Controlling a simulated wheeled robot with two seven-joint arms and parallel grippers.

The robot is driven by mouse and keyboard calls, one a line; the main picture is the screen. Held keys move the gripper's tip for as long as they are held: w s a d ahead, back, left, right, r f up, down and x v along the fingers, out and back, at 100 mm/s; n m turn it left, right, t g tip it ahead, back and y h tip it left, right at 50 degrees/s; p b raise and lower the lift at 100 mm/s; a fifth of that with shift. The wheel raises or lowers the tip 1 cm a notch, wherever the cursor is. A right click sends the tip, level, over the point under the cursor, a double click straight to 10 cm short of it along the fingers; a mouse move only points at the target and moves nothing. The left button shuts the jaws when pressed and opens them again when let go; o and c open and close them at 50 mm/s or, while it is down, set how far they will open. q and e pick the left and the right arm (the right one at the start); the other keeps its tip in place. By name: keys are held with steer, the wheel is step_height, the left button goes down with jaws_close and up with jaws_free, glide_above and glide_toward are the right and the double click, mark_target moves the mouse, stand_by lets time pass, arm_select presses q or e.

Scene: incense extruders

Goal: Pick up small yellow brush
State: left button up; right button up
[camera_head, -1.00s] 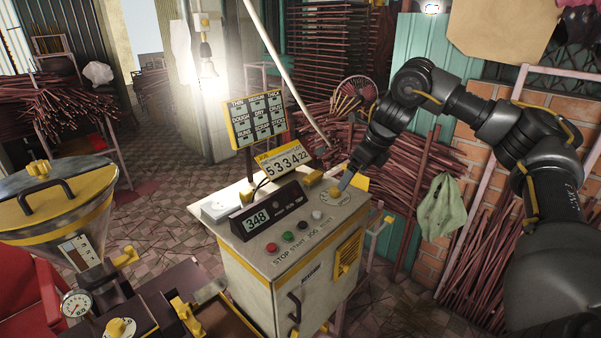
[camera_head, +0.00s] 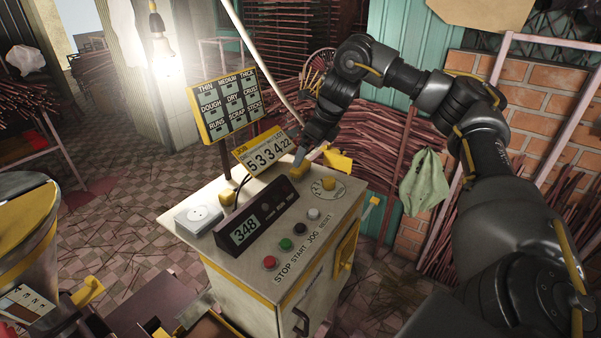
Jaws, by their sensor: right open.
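My right gripper (camera_head: 305,152) points down at the back edge of the control cabinet (camera_head: 185,215), beside the right end of the JOB counter (camera_head: 262,150). It is open and looks empty. A yellow block (camera_head: 297,173) is just below its fingertips, and a larger yellow piece (camera_head: 338,160) is just to its right. I cannot tell whether either one is the small yellow brush, and contact with the fingertips is unclear. No bristles can be made out. My left gripper is out of view.
The cabinet top holds a 348 display (camera_head: 245,230), buttons, a yellow dial knob (camera_head: 328,183) and a white box (camera_head: 198,219). A lettered board (camera_head: 228,105) stands behind. A yellow-rimmed hopper (camera_head: 25,235) is at left. Incense sticks and a green cloth (camera_head: 422,180) are at right.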

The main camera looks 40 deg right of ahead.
mark_target(301, 170)
steer(key=shift+x, duration=0.95)
steer(key=shift+w+f, duration=0.2)
steer(key=shift+w, duration=0.15)
steer(key=shift+d, duration=0.1)
steer(key=shift+s, duration=0.15)
steer(key=shift+f, duration=0.2)
steer(key=p+x, duration=0.1)
steer(key=x, duration=0.3)
steer(key=shift+w+f, duration=0.3)
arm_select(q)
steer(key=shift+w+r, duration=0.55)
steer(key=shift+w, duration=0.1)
arm_select(e)
steer(key=shift+s, duration=0.1)
